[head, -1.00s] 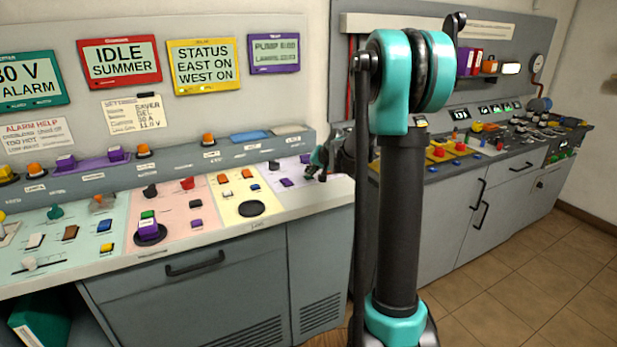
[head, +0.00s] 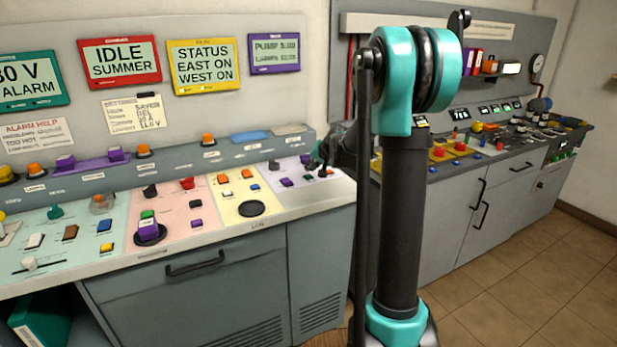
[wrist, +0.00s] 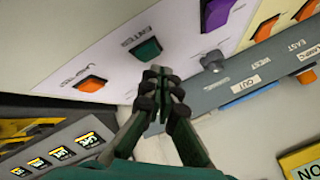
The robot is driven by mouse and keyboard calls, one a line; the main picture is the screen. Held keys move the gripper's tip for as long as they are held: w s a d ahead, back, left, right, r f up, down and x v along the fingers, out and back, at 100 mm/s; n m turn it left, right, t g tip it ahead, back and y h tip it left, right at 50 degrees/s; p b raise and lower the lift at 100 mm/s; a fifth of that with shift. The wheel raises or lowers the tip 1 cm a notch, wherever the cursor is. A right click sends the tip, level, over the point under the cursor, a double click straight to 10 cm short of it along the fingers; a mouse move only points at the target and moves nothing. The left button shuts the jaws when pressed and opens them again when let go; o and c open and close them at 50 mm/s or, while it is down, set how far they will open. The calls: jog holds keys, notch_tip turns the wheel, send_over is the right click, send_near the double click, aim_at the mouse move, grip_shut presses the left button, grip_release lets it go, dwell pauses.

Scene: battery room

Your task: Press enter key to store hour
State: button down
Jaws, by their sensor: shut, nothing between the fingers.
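The green enter key (wrist: 147,49) sits on the pale lilac panel in the wrist view, with an upside-down label that appears to read ENTER beside it. My gripper (wrist: 157,72) is shut and empty, its fingertips close to the key in the picture. A gap to the key shows in the picture; I cannot tell the height above the panel. In the head view my gripper (head: 317,164) is over the lilac panel (head: 272,170) at the console's right end. The purple-framed display (head: 275,54) hangs above, its text too small to read surely.
In the wrist view an orange key (wrist: 91,84) and a purple key (wrist: 217,13) flank the green one. A dark knob (wrist: 214,61) stands by the grey raised ledge (wrist: 205,98). A second console (head: 450,215) stands to the right.

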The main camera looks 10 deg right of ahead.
jog(key=shift+r, duration=2.5)
jog(key=n+h, duration=0.2)
send_near(310, 176)
jog(key=shift+g, duration=0.3)
jog(key=s, duration=0.2)
jog(key=s+f, duration=0.1)
jog(key=s, duration=0.1)
jog(key=s+f, duration=0.1)
jog(key=s, duration=0.2)
jog(key=shift+a, duration=0.3)
jog(key=s+d+f+g, duration=0.1)
jog(key=s+f, duration=0.3)
jog(key=s, duration=0.5)
jog(key=s+f+n+g+h, duration=0.1)
jog(key=s+f, duration=0.4)
jog(key=s, duration=0.4)
jog(key=s+d+f+n+g, duration=0.1)
jog(key=s+f, duration=0.3)
jog(key=s, duration=0.5)
jog(key=shift+s+d+f+g+h, duration=0.2)
jog(key=shift+s+d+g+h, duration=0.1)
jog(key=shift+d+h, duration=0.1)
